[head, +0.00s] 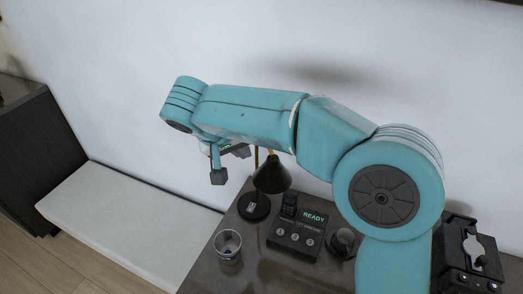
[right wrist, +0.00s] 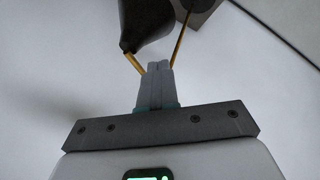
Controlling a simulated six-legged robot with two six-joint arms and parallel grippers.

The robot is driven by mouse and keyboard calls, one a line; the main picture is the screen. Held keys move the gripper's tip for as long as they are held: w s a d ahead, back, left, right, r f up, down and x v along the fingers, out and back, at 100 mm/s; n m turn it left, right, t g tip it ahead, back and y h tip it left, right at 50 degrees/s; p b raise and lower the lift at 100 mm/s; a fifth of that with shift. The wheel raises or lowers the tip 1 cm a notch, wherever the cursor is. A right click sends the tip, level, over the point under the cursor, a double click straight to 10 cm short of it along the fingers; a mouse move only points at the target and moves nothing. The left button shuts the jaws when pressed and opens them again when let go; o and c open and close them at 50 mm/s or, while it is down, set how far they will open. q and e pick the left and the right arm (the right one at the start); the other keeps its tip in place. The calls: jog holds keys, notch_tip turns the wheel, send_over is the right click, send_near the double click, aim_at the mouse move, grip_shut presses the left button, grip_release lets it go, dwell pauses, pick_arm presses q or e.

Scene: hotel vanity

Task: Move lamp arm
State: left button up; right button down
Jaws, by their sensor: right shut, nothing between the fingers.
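The lamp has a black cone shade (head: 272,176), a thin brass arm and a round dark base (head: 254,207) on the vanity top. My right gripper (head: 243,151) is beside the upper part of the lamp, partly hidden behind my own arm. In the right wrist view its fingers (right wrist: 158,84) are shut with nothing between them. There the dark shade (right wrist: 147,22) and brass rods (right wrist: 179,46) are just beyond the fingertips. I cannot tell whether the fingers touch the brass. My left gripper is not in view.
The vanity top (head: 247,270) also holds a clear glass (head: 228,245), a black device reading READY (head: 297,235), a round dark knob-like object (head: 343,243) and a black box-like appliance (head: 472,255) at right. A pale bench (head: 130,225) is at left, beside a dark cabinet (head: 40,150).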

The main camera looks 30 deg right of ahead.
aim_at(262, 170)
jog(key=d+f, duration=0.2)
jog(key=d, duration=0.1)
jog(key=shift+d+p, duration=0.3)
jog(key=shift+s+d+f, duration=0.1)
jog(key=shift+s+d, duration=0.2)
jog(key=shift+d, duration=0.25)
jog(key=shift+w+f, duration=0.1)
jog(key=shift+w, duration=0.05)
jog(key=shift+d, duration=0.1)
